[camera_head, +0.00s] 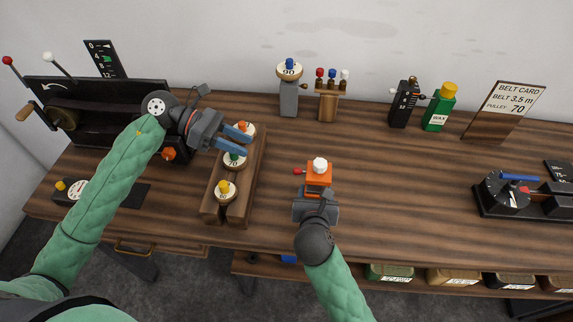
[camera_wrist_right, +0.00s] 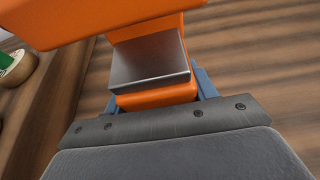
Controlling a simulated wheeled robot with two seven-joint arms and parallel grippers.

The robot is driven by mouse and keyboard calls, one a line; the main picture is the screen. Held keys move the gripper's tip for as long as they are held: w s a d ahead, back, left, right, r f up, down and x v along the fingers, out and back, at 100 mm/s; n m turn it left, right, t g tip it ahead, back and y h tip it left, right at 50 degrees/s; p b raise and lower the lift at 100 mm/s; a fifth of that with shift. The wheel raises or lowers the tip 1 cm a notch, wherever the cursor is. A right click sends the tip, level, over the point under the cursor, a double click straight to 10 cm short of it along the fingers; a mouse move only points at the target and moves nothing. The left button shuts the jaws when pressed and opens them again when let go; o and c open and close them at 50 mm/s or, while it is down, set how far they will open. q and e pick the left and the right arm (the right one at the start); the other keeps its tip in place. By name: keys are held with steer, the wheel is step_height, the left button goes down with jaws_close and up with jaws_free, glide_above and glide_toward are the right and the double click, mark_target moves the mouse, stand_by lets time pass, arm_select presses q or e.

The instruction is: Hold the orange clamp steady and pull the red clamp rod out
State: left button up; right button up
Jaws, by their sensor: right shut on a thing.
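The orange clamp (camera_head: 321,179) stands on the bench in the middle of the head view, with a white knob (camera_head: 320,165) on top. The red end of the clamp rod (camera_head: 297,171) sticks out at its left side. My right gripper (camera_head: 317,192) is shut on the clamp from the near side. In the right wrist view, the orange clamp (camera_wrist_right: 157,97) sits between its blue fingers, beside a grey metal block (camera_wrist_right: 148,60). My left gripper (camera_head: 244,139) is open and empty above the wooden rack, left of the clamp and apart from the rod.
The wooden rack (camera_head: 238,212) holds several round pieces with coloured knobs. A dark machine (camera_head: 95,98) stands at the left. A grey post (camera_head: 289,103) and a small stand (camera_head: 328,105) are behind the clamp. The bench right of the clamp is clear up to a dark device (camera_head: 505,194).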

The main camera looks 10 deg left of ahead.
arm_select(q)
steer(key=f, duration=0.1)
glide_toward(299, 172)
steer(key=x, duration=0.7)
steer(key=shift+w+a+f, duration=0.15)
steer(key=shift+w+f, duration=0.15)
steer(key=shift+f, duration=0.05)
